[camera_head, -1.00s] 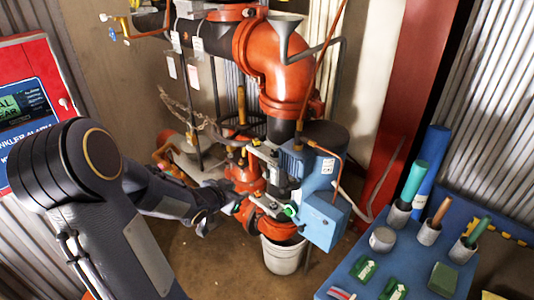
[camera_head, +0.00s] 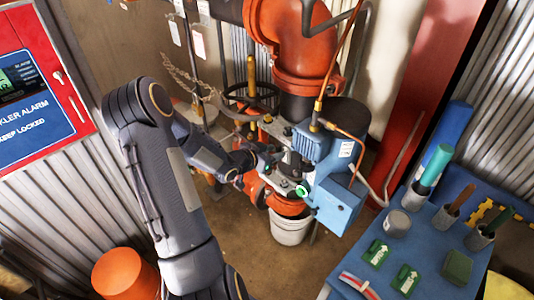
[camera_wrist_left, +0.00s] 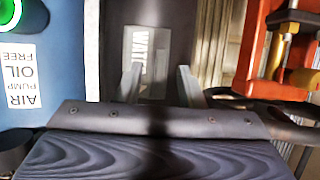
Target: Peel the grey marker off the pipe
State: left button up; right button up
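The grey marker (camera_wrist_left: 150,88) is a flat plate with a white lettered label, on a dark upright pipe (camera_wrist_left: 186,30) in the left wrist view. My left gripper (camera_wrist_left: 158,72) is open, with one finger on each side of the marker's lower part. I cannot tell whether the fingers touch it. In the head view my left gripper (camera_head: 272,154) reaches in beside the blue pump unit (camera_head: 334,205); the marker cannot be made out there. My right gripper is not in view.
A blue bench (camera_head: 431,285) at the right holds cups with coloured rods, a grey tin (camera_head: 397,223) and green arrow tags (camera_head: 376,252). A white bucket (camera_head: 290,230) stands under the pipework. Orange pipes and a handwheel (camera_head: 250,97) crowd the gripper's surroundings.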

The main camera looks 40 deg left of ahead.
pick_arm(q)
jog(key=shift+w, duration=0.1)
grip_shut()
jog(key=c, duration=0.6)
grip_release()
grip_shut()
jog(key=shift+s+f, duration=0.1)
jog(key=shift+s, duration=0.15)
jog(key=s+p, duration=0.1)
jog(key=s, duration=0.7)
jog(key=shift+s+a, duration=0.3)
jog(key=shift+a, duration=0.05)
